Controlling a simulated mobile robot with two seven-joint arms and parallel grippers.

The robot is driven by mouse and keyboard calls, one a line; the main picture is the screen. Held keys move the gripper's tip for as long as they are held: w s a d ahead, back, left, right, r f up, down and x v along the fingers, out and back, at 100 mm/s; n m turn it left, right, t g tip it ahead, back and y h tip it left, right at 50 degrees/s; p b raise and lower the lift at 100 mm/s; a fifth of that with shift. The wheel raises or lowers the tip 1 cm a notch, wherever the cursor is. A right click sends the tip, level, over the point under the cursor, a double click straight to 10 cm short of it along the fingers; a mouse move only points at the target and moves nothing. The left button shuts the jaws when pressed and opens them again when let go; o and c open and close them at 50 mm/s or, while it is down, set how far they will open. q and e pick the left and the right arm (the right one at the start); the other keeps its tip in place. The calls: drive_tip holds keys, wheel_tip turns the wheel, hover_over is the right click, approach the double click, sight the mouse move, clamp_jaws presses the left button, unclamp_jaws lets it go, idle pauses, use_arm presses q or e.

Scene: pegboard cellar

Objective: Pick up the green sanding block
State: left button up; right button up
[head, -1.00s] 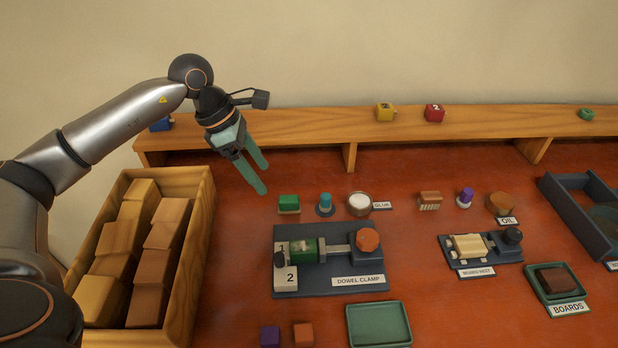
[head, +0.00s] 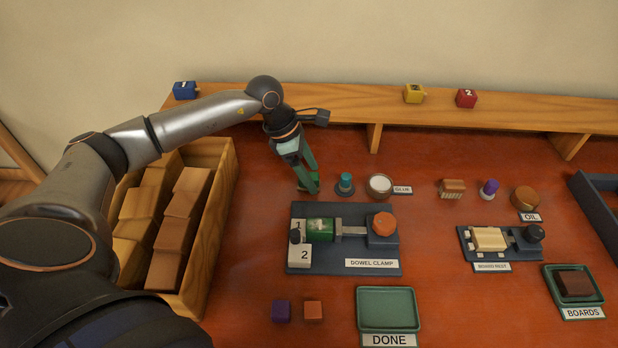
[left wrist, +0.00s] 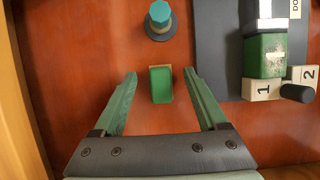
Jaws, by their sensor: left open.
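The green sanding block (left wrist: 160,84) lies on the red-brown bench, centred between the spread fingers of my left gripper (left wrist: 160,78) in the left wrist view. The fingers do not touch it there; a gap shows on each side. In the head view my left gripper (head: 309,189) points down over the block's spot, and its fingers hide most of the block. My right gripper is not in view.
A teal-topped peg (head: 345,184) stands close right of the gripper, then a white-topped jar (head: 379,185). The dowel clamp (head: 345,262) lies just in front. A wooden bin (head: 215,220) of blocks stands left. The shelf (head: 340,115) runs behind.

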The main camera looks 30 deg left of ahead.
use_arm(q)
drive_tip(key=shift+w+d+f, duration=0.1)
drive_tip(key=shift+d+f, duration=0.1)
drive_tip(key=shift+f, duration=0.5)
drive_tip(key=shift+c, duration=0.3)
clamp_jaws()
